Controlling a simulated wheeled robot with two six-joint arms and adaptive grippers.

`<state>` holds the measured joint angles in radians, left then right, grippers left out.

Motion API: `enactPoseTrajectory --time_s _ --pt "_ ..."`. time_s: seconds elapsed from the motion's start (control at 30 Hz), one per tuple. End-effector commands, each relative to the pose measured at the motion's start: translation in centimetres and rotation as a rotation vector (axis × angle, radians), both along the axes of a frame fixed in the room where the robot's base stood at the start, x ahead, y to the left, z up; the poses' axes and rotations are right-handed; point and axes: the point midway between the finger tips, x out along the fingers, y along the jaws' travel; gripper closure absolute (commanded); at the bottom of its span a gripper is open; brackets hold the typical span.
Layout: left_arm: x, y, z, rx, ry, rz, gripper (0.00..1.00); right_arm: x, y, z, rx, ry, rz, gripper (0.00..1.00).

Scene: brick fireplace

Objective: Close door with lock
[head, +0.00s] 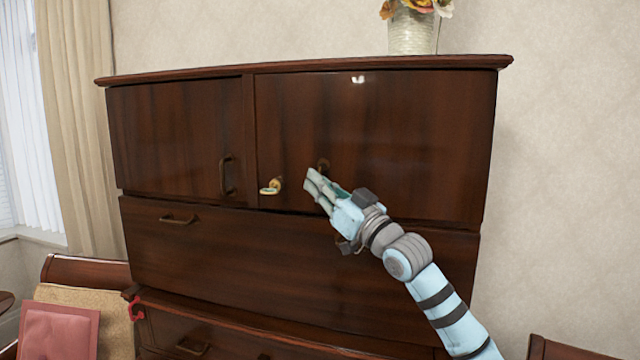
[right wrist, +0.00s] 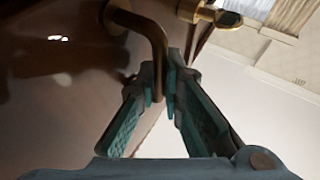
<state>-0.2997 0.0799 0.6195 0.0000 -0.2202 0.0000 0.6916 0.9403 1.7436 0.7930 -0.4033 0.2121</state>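A dark wooden cabinet (head: 190,235) has two upper doors. The right door (head: 400,130) looks flush or nearly flush with the front; a small gap cannot be ruled out. A brass key (head: 270,187) sticks out of its lock near the left edge, and brass also shows at the top of the right wrist view (right wrist: 205,13). My right gripper (head: 314,184) is at that door's bronze handle (head: 323,165). In the right wrist view the handle (right wrist: 155,38) runs between the close-set fingertips, which appear shut on it. My left gripper is out of view.
The left door (head: 175,140) is closed, with its own handle. Drawers lie below. A vase (head: 413,31) of flowers stands on top. A chair (head: 75,272) with a pink cushion is at lower left, another (head: 560,350) at lower right.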

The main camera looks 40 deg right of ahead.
Motion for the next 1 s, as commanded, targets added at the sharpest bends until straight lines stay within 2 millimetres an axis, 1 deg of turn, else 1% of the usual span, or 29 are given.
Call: enactPoseTrajectory --time_s 0.2,0.4,0.5,0.67,0.7,0.77,1.0 --pt "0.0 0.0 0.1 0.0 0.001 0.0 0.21 0.0 0.0 0.0 0.002 0.0 -0.001 1.0" --pt "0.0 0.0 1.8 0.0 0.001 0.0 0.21 1.5 -1.6 0.4 0.006 0.001 -0.064 1.0" --pt "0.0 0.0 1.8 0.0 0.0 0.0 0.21 1.7 -1.9 0.1 0.003 0.001 -0.078 1.0" --pt "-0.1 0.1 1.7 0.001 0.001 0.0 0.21 1.7 -1.9 0.1 0.001 -0.003 -0.079 1.0" --pt "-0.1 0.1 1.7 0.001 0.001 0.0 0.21 1.6 -1.9 0.2 0.001 -0.003 -0.078 0.9" --pt "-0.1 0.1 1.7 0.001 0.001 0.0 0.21 1.6 -1.9 0.2 0.001 -0.003 -0.078 0.83" --pt "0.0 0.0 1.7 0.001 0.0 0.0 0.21 1.7 -1.9 0.0 0.002 0.0 -0.077 0.83"
